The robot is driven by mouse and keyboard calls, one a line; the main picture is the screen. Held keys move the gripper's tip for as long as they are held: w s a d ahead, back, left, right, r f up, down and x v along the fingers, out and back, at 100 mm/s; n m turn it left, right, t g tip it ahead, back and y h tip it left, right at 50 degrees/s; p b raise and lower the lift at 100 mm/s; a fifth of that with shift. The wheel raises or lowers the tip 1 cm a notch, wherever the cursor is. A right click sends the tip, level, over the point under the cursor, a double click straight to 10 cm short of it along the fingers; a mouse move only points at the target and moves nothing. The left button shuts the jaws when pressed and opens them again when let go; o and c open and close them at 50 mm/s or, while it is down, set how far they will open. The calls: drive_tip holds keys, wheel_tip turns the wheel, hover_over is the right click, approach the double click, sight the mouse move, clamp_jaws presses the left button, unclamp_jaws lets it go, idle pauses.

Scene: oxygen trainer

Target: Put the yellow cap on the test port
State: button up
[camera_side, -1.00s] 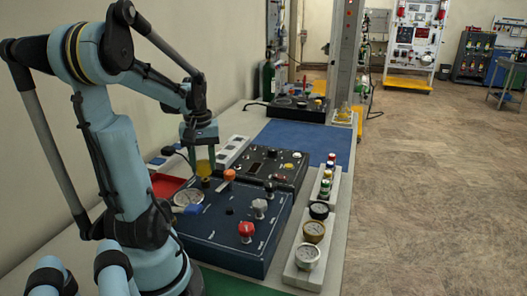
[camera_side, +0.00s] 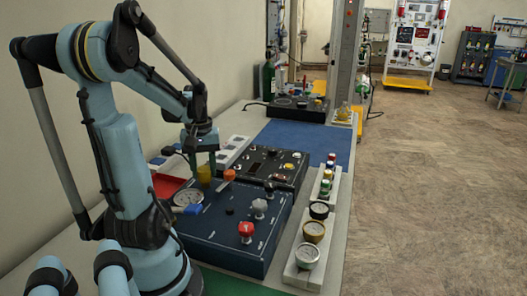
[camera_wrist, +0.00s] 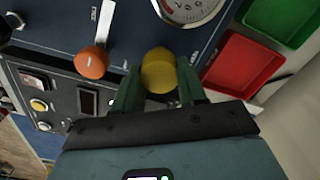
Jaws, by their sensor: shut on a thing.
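The yellow cap (camera_wrist: 158,72) is held between the two green fingers of my gripper (camera_wrist: 160,85) in the wrist view. In the side view the yellow cap (camera_side: 204,176) hangs from my gripper (camera_side: 204,168) over the back left part of the dark blue panel (camera_side: 215,245). I cannot tell which fitting on the panel is the test port. The cap hides what lies directly beneath it, and the gap between cap and panel is unclear.
An orange knob (camera_side: 229,175) stands close to the right of the cap. A round gauge (camera_side: 187,197) is on the panel's left. A red tray (camera_wrist: 242,72) and a green tray (camera_wrist: 285,25) lie beside the panel. White rails with gauges (camera_side: 308,255) run along the right.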

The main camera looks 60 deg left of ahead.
drive_tip(key=shift+f, duration=1.15)
drive_tip(key=o, duration=1.1)
wheel_tip(320, 180, up, 12)
drive_tip(key=w+d+f+m+t, duration=0.1)
drive_tip(key=w+d+m, duration=0.3)
drive_tip(key=d, duration=0.4)
drive_tip(key=w+d+f+m+t, duration=0.2)
drive_tip(key=d+m, duration=0.4)
drive_tip(key=d, duration=0.3)
drive_tip(key=w+d+f+m+t, duration=0.2)
drive_tip(key=w+d+m+t, duration=0.2)
drive_tip(key=d, duration=0.5)
drive_tip(key=w+m, duration=0.1)
drive_tip(key=w, duration=0.1)
drive_tip(key=shift+w+d, duration=0.2)
drive_tip(key=shift+w, duration=0.15)
